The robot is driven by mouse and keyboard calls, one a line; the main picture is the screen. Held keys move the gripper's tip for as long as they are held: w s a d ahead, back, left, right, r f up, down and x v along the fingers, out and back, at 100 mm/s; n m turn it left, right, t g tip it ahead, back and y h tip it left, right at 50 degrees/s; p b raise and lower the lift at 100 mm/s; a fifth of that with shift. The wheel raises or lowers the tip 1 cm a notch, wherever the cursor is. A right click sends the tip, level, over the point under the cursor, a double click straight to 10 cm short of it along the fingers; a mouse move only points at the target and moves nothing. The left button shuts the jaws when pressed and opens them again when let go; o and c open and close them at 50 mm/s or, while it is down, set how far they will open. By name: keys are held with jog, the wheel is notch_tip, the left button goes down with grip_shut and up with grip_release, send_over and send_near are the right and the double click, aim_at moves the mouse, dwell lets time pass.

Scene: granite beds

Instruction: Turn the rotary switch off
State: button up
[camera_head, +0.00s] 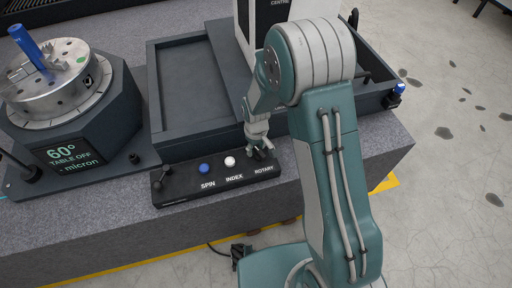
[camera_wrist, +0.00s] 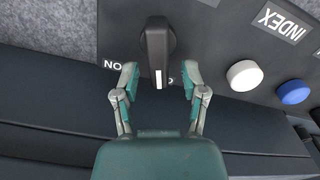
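The rotary switch (camera_wrist: 157,45) is a black knob with a white line on its near end, seen upside down in the wrist view. The white line points down in the picture, between an upside-down "ON" label at left and a label partly hidden by the right finger. My gripper (camera_wrist: 159,75) is open, with one finger on each side of the knob's lower end and gaps on both sides. In the head view my gripper (camera_head: 258,148) is at the "ROTARY" end of the black control panel (camera_head: 222,186) and mostly hides the switch.
A white button (camera_wrist: 244,75) and a blue button (camera_wrist: 293,92) stand beside the switch. A rotary table (camera_head: 62,85) with a "60° TABLE OFF" screen (camera_head: 68,149) is at left. A dark tray (camera_head: 187,85) lies behind the panel. The granite front edge is in front.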

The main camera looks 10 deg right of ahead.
notch_tip(320, 180, up, 12)
dwell(0.6)
dwell(0.5)
notch_tip(320, 180, up, 8)
jog(key=m+t, duration=0.1)
send_over(256, 148)
jog(key=s+d, duration=0.3)
jog(key=s+d+r+m+t, duration=0.2)
jog(key=s+r, duration=0.4)
jog(key=s, duration=0.3)
jog(key=s+d+r+m+t, duration=0.2)
jog(key=s+d+r, duration=0.3)
jog(key=s, duration=0.4)
jog(key=shift+s+d+r+m+t, duration=0.2)
jog(key=shift+r+m+t, duration=0.1)
jog(key=shift+r+m, duration=0.4)
